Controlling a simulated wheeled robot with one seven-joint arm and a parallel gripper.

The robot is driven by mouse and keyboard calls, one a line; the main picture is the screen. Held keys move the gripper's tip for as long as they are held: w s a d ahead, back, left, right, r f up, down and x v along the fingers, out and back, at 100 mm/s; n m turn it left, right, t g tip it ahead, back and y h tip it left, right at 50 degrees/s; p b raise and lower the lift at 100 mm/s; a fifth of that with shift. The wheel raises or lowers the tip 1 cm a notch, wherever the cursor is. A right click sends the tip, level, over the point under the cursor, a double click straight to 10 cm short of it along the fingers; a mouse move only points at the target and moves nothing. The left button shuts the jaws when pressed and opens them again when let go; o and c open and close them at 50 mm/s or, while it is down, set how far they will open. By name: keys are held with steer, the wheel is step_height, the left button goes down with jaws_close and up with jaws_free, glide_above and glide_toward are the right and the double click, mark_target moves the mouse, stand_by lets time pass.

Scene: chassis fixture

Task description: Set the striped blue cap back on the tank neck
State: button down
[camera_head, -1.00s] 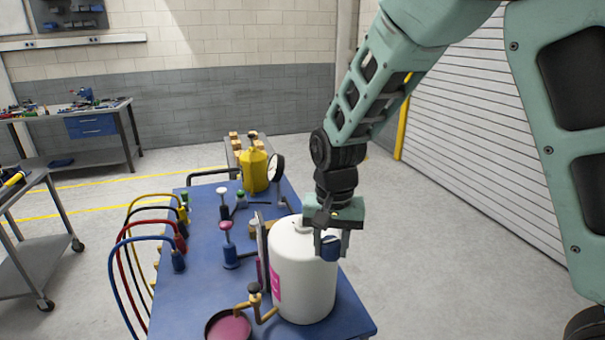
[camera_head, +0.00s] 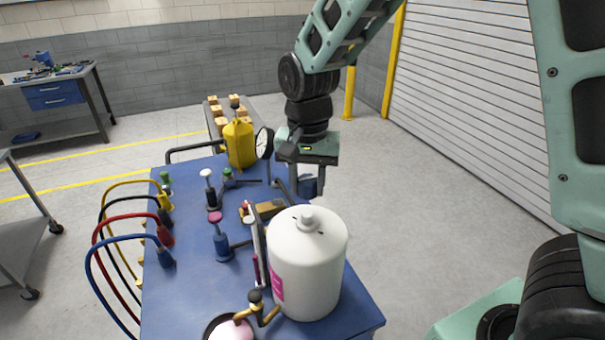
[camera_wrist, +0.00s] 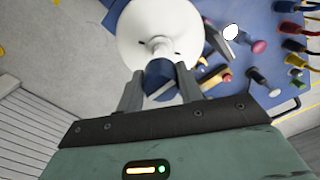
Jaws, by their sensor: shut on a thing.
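My gripper (camera_head: 308,184) is shut on the blue cap (camera_head: 307,188), holding it in the air behind and above the white tank (camera_head: 310,265) in the head view. The wrist view shows the cap (camera_wrist: 159,74) between the two fingers of my gripper (camera_wrist: 160,88), with a pale edge on its near side. The white tank stands upright on the blue bench top, and its short neck (camera_head: 309,219) is bare. In the wrist view the neck (camera_wrist: 158,46) appears just beyond the cap, with the cap apart from it in the head view.
A yellow tank (camera_head: 240,143) and a round gauge (camera_head: 264,143) stand farther back on the blue bench (camera_head: 185,280). Valves and coloured hoses (camera_head: 128,220) line the left side. A pan (camera_head: 231,331) sits in front of the white tank. The floor to the right is clear.

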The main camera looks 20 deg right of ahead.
mark_target(307, 216)
steer(key=shift+f+b, duration=1.75)
steer(key=shift+f, duration=0.25)
steer(key=shift+s, duration=0.1)
steer(key=shift+p, duration=0.55)
steer(key=shift+f, duration=0.15)
steer(key=shift+f+b, duration=0.85)
steer(key=shift+f, duration=0.2)
steer(key=shift+f, duration=0.5)
steer(key=c, duration=0.8)
jaws_free()
steer(key=shift+c, duration=0.2)
